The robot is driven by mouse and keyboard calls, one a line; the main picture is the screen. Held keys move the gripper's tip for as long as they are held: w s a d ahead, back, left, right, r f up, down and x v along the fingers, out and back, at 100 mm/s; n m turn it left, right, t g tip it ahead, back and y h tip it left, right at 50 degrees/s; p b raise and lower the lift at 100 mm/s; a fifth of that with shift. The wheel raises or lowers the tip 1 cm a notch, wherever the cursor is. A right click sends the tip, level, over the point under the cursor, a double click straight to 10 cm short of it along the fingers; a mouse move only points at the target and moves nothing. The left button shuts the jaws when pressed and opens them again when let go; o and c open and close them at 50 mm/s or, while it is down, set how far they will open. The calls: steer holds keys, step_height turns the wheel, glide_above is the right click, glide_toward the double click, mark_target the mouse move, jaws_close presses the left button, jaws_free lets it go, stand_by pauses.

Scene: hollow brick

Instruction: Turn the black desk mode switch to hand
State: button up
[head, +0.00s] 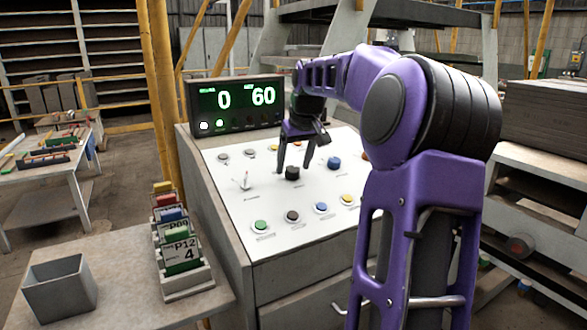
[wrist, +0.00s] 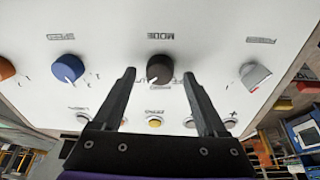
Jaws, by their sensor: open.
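The black mode switch (head: 292,173) is a round knob on the white sloped desk panel (head: 230,165). In the wrist view the knob (wrist: 160,69) sits under the label MODE, with a pale pointer mark on its lower left side. My gripper (head: 294,168) is open above the panel, close to the knob. In the wrist view its two dark fingers (wrist: 160,77) stand to the left and right of the knob with a gap on each side. I cannot tell how far the fingertips reach down beside the knob. The hand-position lettering is not readable.
A blue speed knob (wrist: 69,69) and a grey power switch (wrist: 254,75) flank the mode knob. Several coloured buttons, such as the green one (head: 261,226), line the panel's front. A display (head: 236,104) reading 0 and 60 stands behind. A card rack (head: 188,280) stands left.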

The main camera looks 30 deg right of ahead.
steer(key=shift+w+f, duration=0.2)
steer(key=shift+f, duration=0.25)
jaws_close()
stand_by(0.3)
steer(key=n+p, duration=0.3)
steer(key=n, duration=0.1)
steer(key=shift+r, duration=0.2)
steer(key=n+y+p, duration=0.1)
steer(key=n+p, duration=0.1)
steer(key=n, duration=0.3)
steer(key=shift+f+n, duration=0.15)
steer(key=shift+n, duration=0.25)
